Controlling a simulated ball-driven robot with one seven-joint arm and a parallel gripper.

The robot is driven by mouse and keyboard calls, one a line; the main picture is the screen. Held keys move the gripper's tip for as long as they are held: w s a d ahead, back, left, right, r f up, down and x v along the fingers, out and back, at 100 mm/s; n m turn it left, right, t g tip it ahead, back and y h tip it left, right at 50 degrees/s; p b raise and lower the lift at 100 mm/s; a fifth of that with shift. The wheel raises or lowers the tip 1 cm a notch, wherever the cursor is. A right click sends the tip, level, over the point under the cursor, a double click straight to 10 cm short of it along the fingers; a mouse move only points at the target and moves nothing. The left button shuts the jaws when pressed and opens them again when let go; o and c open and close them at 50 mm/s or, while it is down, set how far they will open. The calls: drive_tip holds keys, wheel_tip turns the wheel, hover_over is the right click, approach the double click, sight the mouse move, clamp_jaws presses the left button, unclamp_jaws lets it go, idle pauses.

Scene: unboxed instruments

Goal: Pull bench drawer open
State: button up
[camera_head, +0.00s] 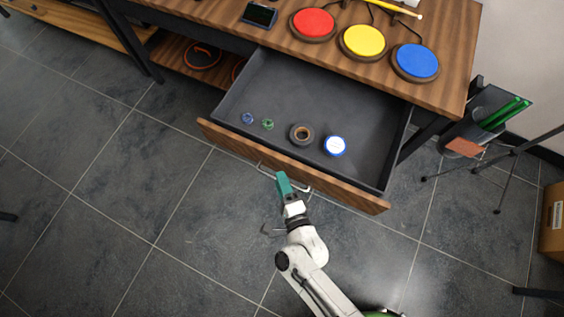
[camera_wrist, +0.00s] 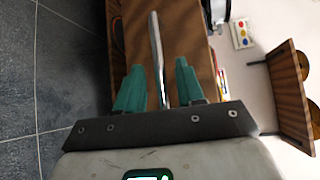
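The bench drawer (camera_head: 300,95) is pulled well out, its grey inside showing. Its wooden front (camera_head: 345,193) carries a thin metal bar handle (camera_head: 302,188). My gripper (camera_head: 282,178), with green fingers, is at the middle of the handle. In the wrist view the handle (camera_wrist: 157,60) runs between the fingers of my gripper (camera_wrist: 159,72). Gaps show on both sides of the bar, so the fingers look open around it. The head view hides where the fingertips end.
The drawer holds a tape roll (camera_head: 301,134), a white-and-blue round item (camera_head: 335,146) and two small rings. Red, yellow and blue pads stand on the bench top (camera_head: 455,60). A holder with green tubes (camera_head: 505,113) is at the right. Floor (camera_head: 130,200) left of my arm is clear.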

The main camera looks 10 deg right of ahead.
drive_tip(key=v, duration=1)
drive_tip(key=shift+s+b, duration=0.3)
drive_tip(key=shift+s, duration=0.05)
drive_tip(key=shift+s, duration=0.1)
